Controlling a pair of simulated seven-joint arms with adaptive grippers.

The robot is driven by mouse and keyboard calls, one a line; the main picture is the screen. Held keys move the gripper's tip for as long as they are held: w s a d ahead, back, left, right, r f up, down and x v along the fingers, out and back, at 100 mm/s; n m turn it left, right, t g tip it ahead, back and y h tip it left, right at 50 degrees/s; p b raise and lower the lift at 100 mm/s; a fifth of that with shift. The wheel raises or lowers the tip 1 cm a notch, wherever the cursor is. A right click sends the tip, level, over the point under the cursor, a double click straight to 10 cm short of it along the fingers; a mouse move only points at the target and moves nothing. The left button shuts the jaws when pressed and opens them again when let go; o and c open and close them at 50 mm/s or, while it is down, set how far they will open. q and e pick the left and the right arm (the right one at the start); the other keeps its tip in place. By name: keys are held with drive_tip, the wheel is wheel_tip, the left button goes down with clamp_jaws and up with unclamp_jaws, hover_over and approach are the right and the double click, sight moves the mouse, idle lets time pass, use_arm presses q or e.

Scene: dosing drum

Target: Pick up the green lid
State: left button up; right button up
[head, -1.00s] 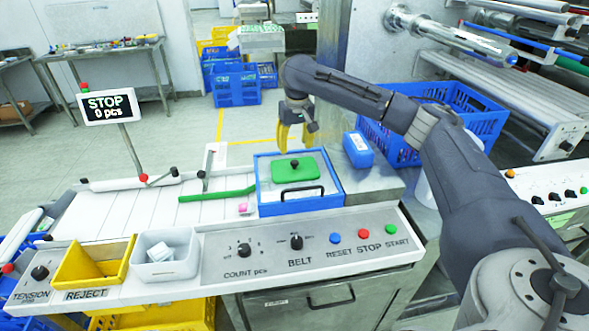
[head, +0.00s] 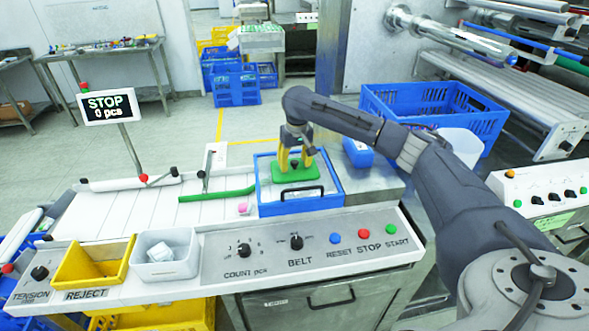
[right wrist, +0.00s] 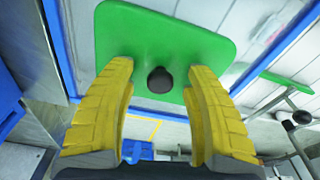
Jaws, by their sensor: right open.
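The green lid (head: 295,175) lies flat inside the blue-framed drum top (head: 301,207), with a dark round knob in its middle. In the right wrist view, the green lid (right wrist: 165,40) and its black knob (right wrist: 160,80) show between the fingers. My right gripper (head: 295,163), with yellow fingers, points down over the lid. It also shows in the right wrist view (right wrist: 160,75), open, with one finger on each side of the knob and a gap to it on both sides. Whether the fingertips touch the lid I cannot tell. My left gripper is not in view.
A green guide bar (head: 217,195) and a small pink piece (head: 243,208) are left of the blue frame. A blue box (head: 357,150) stands to its right. A yellow bin (head: 93,265) and a grey bin (head: 166,254) sit at the front left.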

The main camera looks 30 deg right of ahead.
drive_tip(key=shift+c, duration=0.5)
clamp_jaws()
